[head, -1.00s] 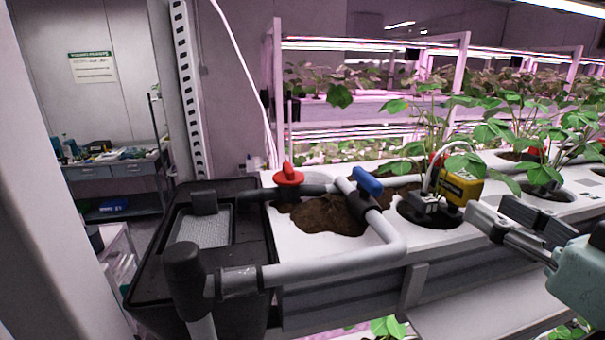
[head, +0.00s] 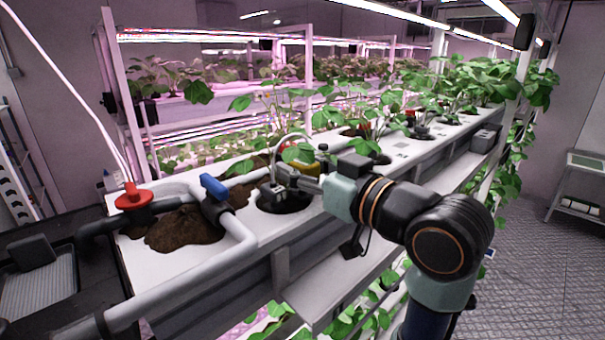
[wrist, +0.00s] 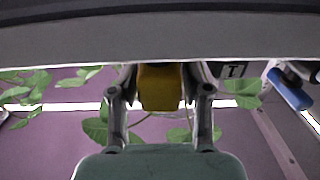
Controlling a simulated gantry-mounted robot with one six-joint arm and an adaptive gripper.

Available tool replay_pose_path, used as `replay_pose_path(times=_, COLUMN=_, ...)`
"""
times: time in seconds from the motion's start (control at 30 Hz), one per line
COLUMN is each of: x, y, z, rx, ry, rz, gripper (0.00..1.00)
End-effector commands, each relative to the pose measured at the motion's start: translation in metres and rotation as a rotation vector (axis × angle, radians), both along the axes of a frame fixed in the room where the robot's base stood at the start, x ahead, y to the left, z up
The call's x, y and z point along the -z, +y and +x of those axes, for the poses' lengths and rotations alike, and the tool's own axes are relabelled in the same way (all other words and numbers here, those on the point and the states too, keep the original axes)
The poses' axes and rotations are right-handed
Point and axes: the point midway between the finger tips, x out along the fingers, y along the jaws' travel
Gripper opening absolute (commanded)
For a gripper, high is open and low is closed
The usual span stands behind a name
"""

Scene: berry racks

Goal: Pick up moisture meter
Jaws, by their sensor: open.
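The moisture meter (head: 306,169) is a yellow box with a dark front part, standing at a planting hole in the white trough. In the head view my gripper (head: 290,180) is in front of it and hides much of it. In the wrist view the yellow meter body (wrist: 160,88) lies between the two fingers of my gripper (wrist: 161,76). The fingers are apart, one on each side of it. I cannot tell whether either finger touches it.
A blue-handled valve (head: 214,187) and a red-handled valve (head: 134,197) sit on grey pipes left of the meter. Soil (head: 186,230) fills the opening near them. Leafy plants (head: 365,110) crowd behind and to the right. A pale ledge (head: 325,285) runs in front.

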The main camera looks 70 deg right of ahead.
Motion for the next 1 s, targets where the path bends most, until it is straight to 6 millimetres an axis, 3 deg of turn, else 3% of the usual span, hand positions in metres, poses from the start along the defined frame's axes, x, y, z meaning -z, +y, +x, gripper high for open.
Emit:
replay_pose_path(times=0.07, x=0.000, y=0.000, z=0.000, rx=0.000, ry=0.000, rz=0.000, gripper=0.45)
replay_pose_path(times=0.33, x=0.000, y=0.000, z=0.000, rx=0.000, ry=0.000, rz=0.000, gripper=0.00)
replay_pose_path(times=0.73, x=-0.011, y=0.000, z=0.000, rx=0.000, ry=-0.001, rz=-0.002, gripper=0.00)
replay_pose_path(times=0.87, x=-0.033, y=0.001, z=-0.001, rx=0.000, ry=-0.003, rz=-0.004, gripper=0.00)
replay_pose_path(times=1.0, x=-0.071, y=0.001, z=-0.001, rx=0.000, ry=-0.004, rz=-0.006, gripper=0.00)
